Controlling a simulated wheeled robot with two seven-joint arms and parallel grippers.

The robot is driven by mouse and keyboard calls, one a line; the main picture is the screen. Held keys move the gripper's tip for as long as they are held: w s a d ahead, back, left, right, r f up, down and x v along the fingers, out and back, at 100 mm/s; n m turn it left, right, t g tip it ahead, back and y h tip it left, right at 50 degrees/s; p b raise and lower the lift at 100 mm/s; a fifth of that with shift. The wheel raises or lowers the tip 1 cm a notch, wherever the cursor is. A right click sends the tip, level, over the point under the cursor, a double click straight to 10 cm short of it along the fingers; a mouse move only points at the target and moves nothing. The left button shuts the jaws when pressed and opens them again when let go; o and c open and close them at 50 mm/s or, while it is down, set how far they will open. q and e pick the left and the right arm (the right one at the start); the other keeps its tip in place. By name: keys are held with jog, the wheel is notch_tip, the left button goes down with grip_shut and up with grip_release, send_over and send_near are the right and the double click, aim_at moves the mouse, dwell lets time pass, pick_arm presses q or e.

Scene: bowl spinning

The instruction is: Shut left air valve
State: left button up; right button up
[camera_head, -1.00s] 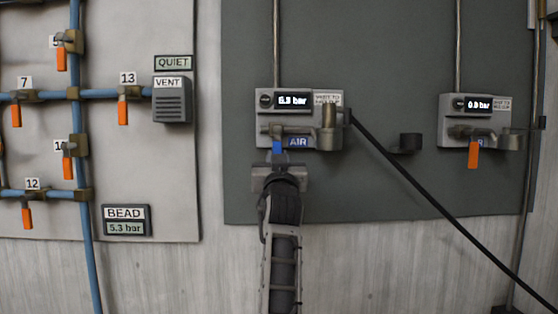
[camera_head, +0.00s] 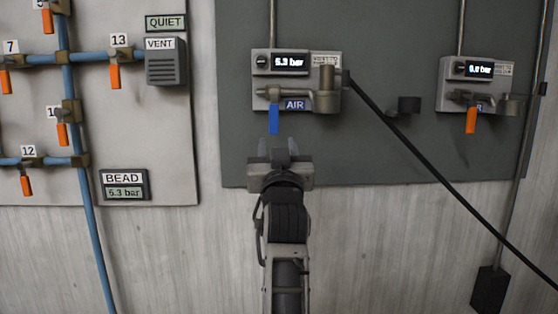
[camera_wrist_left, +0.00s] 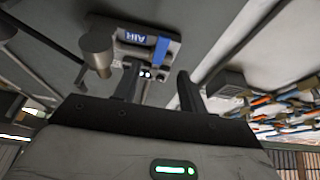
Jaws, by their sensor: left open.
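The left air unit (camera_head: 328,72) is a grey block on the dark panel, with a display reading 5.3 bar and an AIR label. Its blue valve handle (camera_head: 274,119) hangs straight down. My left gripper (camera_head: 280,148) is open and empty just below the handle, with a small gap between them. In the left wrist view the open fingers (camera_wrist_left: 160,82) point toward the blue handle (camera_wrist_left: 161,50) and the AIR label (camera_wrist_left: 133,37). My right gripper is not in view.
A second air unit (camera_head: 450,72) with an orange handle (camera_head: 471,120) is at the right. A black hose (camera_head: 430,168) runs from the left unit down to the right. Blue pipes (camera_head: 85,200) with several orange-handled valves, a vent (camera_head: 165,65) and a BEAD display (camera_head: 124,185) are at the left.

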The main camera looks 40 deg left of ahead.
pick_arm(q)
jog(key=v, duration=0.5)
dwell(0.4)
